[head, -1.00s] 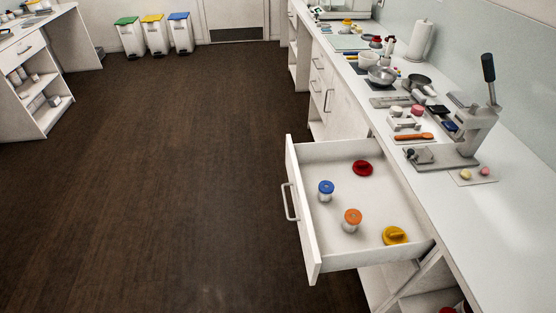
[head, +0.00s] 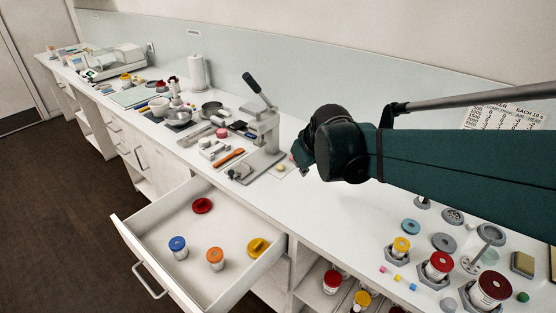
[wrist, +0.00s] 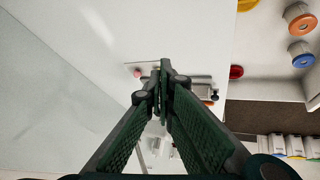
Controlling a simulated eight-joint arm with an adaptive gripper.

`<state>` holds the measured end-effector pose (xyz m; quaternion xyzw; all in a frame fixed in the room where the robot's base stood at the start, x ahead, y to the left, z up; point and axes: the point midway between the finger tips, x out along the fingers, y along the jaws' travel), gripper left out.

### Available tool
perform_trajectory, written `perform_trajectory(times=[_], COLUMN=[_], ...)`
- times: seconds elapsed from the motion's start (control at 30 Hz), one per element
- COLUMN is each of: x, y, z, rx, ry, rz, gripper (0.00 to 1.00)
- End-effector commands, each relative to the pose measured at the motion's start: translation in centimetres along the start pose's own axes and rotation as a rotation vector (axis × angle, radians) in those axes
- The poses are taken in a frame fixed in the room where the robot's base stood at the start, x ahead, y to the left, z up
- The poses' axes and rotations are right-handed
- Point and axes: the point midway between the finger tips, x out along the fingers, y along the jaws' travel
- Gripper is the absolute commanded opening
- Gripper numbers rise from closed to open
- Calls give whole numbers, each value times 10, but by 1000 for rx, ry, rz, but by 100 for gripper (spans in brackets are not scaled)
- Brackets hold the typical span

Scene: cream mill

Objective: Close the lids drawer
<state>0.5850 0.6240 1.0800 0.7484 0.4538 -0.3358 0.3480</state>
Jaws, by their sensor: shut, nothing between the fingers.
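The lids drawer (head: 195,288) stands pulled out from under the counter in the head view. Inside it are a red lid (head: 202,206), a yellow lid (head: 258,247), a blue-topped jar (head: 178,247) and an orange-topped jar (head: 215,258). Its bar handle (head: 149,281) is on the front panel, to the lower left. My gripper (wrist: 164,75) is shut and empty in the wrist view, above the counter and apart from the drawer. In the wrist view part of the drawer's inside shows at the upper right. In the head view my arm hides the gripper's fingers.
A lever press (head: 262,130) stands on the counter behind the drawer. Several jars and rings (head: 440,265) cover the counter's near right. Open shelves with jars (head: 332,281) lie below the counter, right of the drawer. The dark floor (head: 60,215) left of the drawer is clear.

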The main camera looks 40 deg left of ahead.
Motion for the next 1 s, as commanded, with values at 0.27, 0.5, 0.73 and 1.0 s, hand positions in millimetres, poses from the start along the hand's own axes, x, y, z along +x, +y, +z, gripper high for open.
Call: perform_trajectory(times=[0.27, 0.5, 0.73, 1.0], x=[44, 76, 104, 130], y=[-66, -126, -190, -270], z=[-56, -91, -121, -150], rx=[-244, -483, -708, -964], ry=[-66, -152, -231, -322], rz=[-35, -49, -57, -57], gripper=[0, 0, 0, 0])
